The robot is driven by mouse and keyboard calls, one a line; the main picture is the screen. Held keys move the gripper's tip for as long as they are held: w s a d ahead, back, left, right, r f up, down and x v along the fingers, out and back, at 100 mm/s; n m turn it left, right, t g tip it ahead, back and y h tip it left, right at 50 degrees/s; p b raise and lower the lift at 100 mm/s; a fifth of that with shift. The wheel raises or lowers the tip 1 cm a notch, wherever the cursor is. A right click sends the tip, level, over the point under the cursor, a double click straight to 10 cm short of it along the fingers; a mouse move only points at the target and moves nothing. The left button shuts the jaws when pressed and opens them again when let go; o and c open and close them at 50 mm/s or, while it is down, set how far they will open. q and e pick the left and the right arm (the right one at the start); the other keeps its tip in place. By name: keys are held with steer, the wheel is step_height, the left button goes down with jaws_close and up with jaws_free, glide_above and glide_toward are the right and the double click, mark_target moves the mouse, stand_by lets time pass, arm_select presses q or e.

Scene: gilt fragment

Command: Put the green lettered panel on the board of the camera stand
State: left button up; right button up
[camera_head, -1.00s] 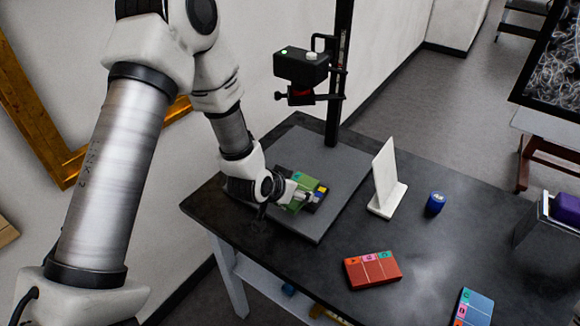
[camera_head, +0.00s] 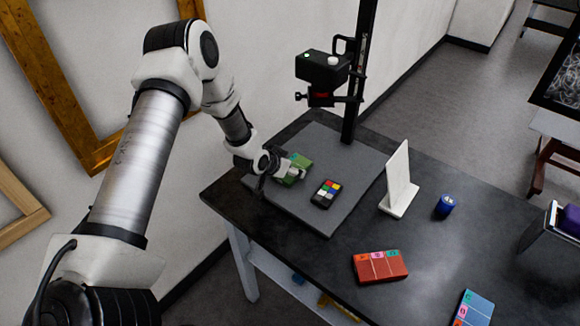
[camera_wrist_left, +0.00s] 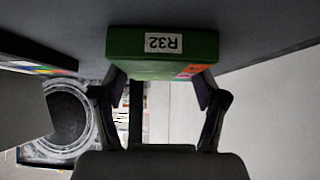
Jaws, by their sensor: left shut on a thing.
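The green lettered panel (camera_head: 300,167) is over the left part of the grey board (camera_head: 315,215) of the camera stand (camera_head: 350,115). My left gripper (camera_head: 285,174) is shut on it. In the left wrist view the panel (camera_wrist_left: 185,42) shows its green edge with a white "R32" label, held between the fingers of the gripper (camera_wrist_left: 160,76). The grey board is close to the panel there; I cannot tell whether they touch. The black camera (camera_head: 322,68) hangs from the column above the board. My right gripper is not in view.
A small colour chart (camera_head: 326,193) lies on the board, right of the panel. A white upright card (camera_head: 398,178) and a blue pot (camera_head: 444,206) stand on the dark table (camera_head: 320,265). A red panel (camera_head: 380,267) and a blue panel (camera_head: 474,308) lie nearer the front.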

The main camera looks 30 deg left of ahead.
arm_select(q)
steer(key=o, duration=1.3)
steer(key=shift+s, duration=0.15)
steer(key=p+v, duration=0.1)
steer(key=v, duration=1.1)
steer(key=shift+p, duration=0.35)
